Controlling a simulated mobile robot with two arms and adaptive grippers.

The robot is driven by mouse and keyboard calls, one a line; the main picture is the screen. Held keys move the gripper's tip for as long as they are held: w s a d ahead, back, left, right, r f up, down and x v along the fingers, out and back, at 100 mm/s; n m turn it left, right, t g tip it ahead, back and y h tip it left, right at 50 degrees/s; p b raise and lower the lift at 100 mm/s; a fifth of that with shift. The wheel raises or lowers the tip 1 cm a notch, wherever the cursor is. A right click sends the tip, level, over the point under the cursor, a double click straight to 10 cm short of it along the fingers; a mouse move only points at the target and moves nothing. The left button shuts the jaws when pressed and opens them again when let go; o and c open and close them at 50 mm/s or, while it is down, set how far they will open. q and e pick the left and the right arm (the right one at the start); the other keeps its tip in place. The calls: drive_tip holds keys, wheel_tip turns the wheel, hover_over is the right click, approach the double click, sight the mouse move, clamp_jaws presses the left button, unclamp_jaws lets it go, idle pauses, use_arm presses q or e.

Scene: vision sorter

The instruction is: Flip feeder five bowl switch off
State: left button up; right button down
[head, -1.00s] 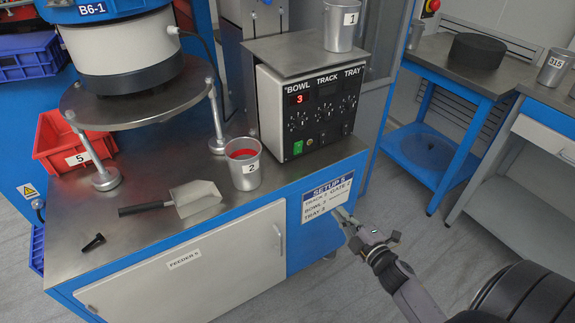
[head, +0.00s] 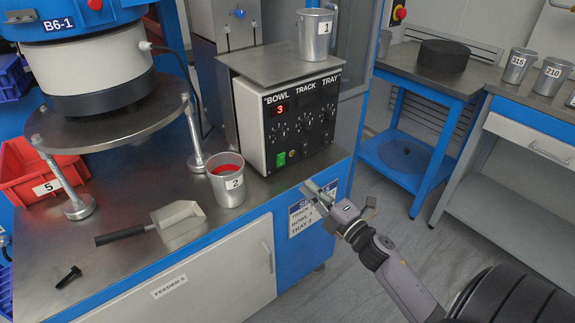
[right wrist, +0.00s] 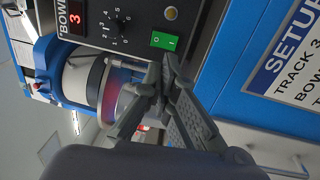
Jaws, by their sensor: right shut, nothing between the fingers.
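The control box (head: 290,120) stands on the feeder bench, its front marked BOWL, TRACK and TRAY. A red 3 glows on its BOWL display (head: 281,109), which also shows in the right wrist view (right wrist: 75,18). The green rocker switch (head: 280,158) is at the lower left of the panel. In the right wrist view the green switch (right wrist: 164,41) bears 0 and I marks; I cannot tell which side is pressed. My right gripper (head: 309,190) is shut and empty, below and right of the switch. Its fingertips (right wrist: 166,68) look close to the switch, apparently apart from it. My left gripper is out of view.
Cup 2 (head: 228,190) with red contents and a scoop (head: 175,221) stand on the bench (head: 120,265), left of the box. Cup 1 (head: 314,42) stands on the box's top plate. The setup sign (head: 298,225) is partly behind my right gripper. Open floor lies to the right.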

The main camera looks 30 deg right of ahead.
sight(281, 159)
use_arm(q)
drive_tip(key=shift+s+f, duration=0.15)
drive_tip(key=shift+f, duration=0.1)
use_arm(e)
drive_tip(key=w, duration=0.6)
drive_tip(key=w+r, duration=0.1)
drive_tip(key=w, duration=0.3)
drive_tip(key=shift+w+a+r, duration=0.1)
drive_tip(key=shift+a, duration=0.3)
